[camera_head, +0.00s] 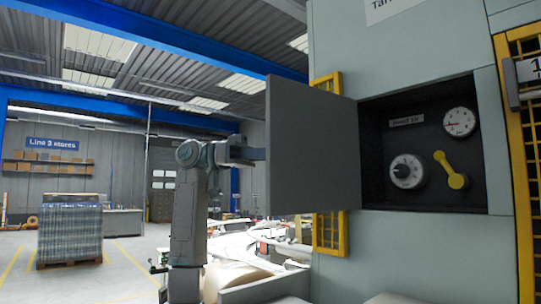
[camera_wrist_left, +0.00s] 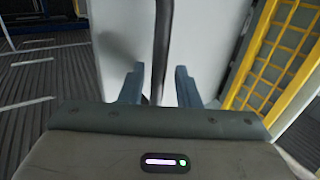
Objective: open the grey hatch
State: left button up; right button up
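The grey hatch (camera_head: 313,150) stands swung wide open, out to the left of its recess (camera_head: 375,150) in the pale grey cabinet. Inside the recess show two round dials and a yellow lever (camera_head: 451,172). My left arm reaches in from the left, and its gripper (camera_head: 257,154) is at the hatch's left edge, its tips hidden by the hatch in the head view. In the left wrist view the two fingers of my left gripper (camera_wrist_left: 160,76) are apart, with a thin dark upright strip (camera_wrist_left: 161,45), perhaps the hatch's edge, between them and gaps on both sides. My right gripper is not in view.
A yellow mesh guard (camera_head: 526,150) stands right of the cabinet, and another yellow frame (camera_head: 330,232) is behind and below the hatch. A loaded pallet (camera_head: 70,232) stands far left on open floor. Blurred white machinery (camera_head: 250,245) lies beyond my left arm.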

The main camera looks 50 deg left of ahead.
pick_arm(q)
jog(key=b+v, duration=0.1)
jog(key=v, duration=0.9)
jog(key=shift+a, duration=0.3)
